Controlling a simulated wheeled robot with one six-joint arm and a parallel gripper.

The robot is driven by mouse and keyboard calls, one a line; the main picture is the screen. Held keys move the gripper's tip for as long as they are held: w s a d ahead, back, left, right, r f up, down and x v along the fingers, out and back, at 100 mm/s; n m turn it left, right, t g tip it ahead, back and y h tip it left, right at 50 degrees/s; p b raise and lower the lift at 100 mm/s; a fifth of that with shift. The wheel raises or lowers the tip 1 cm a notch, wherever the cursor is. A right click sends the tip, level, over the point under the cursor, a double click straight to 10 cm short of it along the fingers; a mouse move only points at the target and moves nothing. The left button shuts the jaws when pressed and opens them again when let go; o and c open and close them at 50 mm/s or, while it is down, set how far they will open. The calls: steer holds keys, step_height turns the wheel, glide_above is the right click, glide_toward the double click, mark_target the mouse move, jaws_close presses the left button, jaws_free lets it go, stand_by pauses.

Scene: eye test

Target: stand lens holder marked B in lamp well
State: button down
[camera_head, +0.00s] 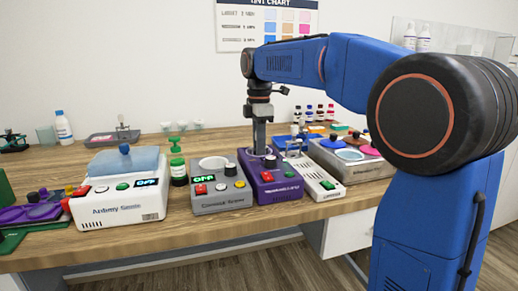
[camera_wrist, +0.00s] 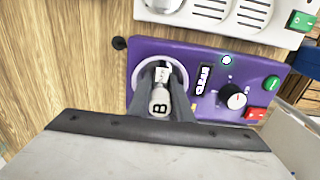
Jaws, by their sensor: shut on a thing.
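My gripper (camera_head: 259,148) points down over the purple unit (camera_head: 285,188) in the head view. In the wrist view my gripper (camera_wrist: 160,92) is shut on a pale lens holder marked B (camera_wrist: 159,106). The holder is right at the light-rimmed round well (camera_wrist: 139,75) of the purple unit (camera_wrist: 205,62). The fingers and holder cover much of the well. I cannot tell whether the holder's lower end is inside it or just above. The holder is not clear in the head view.
A grey unit (camera_head: 222,200) with a round white well stands left of the purple one. Left of that are a green-capped jar (camera_head: 178,172) and a white unit with a blue lid (camera_head: 117,212). A white unit (camera_head: 312,178) and a metal tray (camera_head: 345,170) stand close on the right.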

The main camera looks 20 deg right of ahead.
steer(key=shift+f, duration=0.1)
steer(key=c, duration=1.5)
jaws_free()
steer(key=shift+o, duration=0.5)
steer(key=shift+o, duration=0.5)
steer(key=shift+r, duration=3)
